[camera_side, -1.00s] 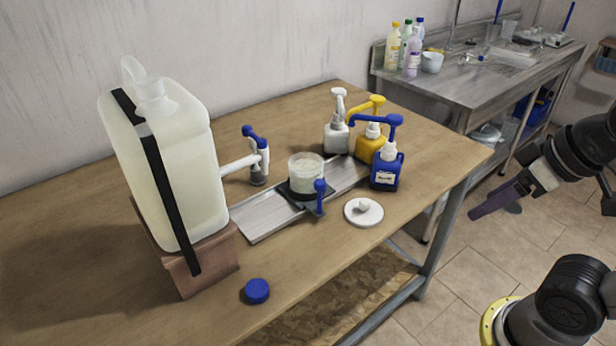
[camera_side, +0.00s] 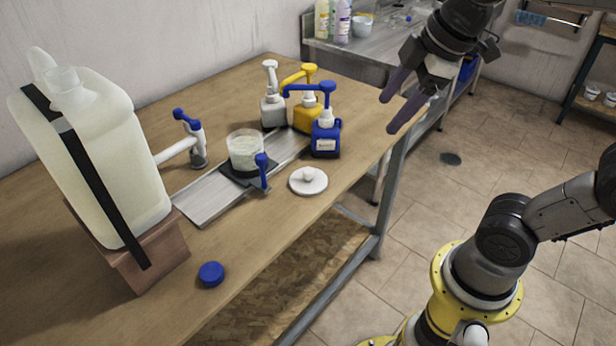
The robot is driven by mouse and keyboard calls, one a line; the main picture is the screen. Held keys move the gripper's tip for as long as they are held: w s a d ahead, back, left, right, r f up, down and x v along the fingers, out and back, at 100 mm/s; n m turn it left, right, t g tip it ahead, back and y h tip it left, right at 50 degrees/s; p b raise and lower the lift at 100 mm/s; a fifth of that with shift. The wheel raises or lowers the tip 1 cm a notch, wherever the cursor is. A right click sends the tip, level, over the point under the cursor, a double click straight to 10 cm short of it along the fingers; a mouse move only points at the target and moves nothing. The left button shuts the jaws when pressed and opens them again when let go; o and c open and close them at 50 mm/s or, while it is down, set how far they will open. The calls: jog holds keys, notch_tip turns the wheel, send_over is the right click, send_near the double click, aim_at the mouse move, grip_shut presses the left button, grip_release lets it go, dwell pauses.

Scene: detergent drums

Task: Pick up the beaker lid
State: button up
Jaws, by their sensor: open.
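The beaker lid (camera_side: 308,182) is a white disc with a small round knob. It lies flat near the front right edge of the wooden table. The beaker (camera_side: 246,150) is clear, holds pale contents and stands on a dark plate on the metal rail, left of the lid. My gripper (camera_side: 389,115) is open and empty, its purple fingers pointing down and left. It is above and to the right of the lid, well apart from it, by the table's right corner.
White (camera_side: 272,108), yellow (camera_side: 305,112) and blue (camera_side: 325,138) pump bottles stand behind the lid. A blue-handled clamp (camera_side: 261,172) is beside the beaker. A large strapped drum (camera_side: 105,160) is at left. A blue cap (camera_side: 211,273) lies in front. The table between lid and cap is clear.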

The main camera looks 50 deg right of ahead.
jog(key=w+n+g, duration=0.1)
jog(key=w+n, duration=0.2)
jog(key=w, duration=0.4)
jog(key=n+g, duration=0.3)
jog(key=g, duration=0.1)
send_over(309, 170)
jog(key=f, duration=1.9)
jog(key=shift+w+a+f, duration=0.15)
jog(key=shift+a+f, duration=0.05)
jog(key=shift+f, duration=0.15)
jog(key=shift+d+f, duration=0.15)
jog(key=shift+f, duration=2.5)
grip_shut()
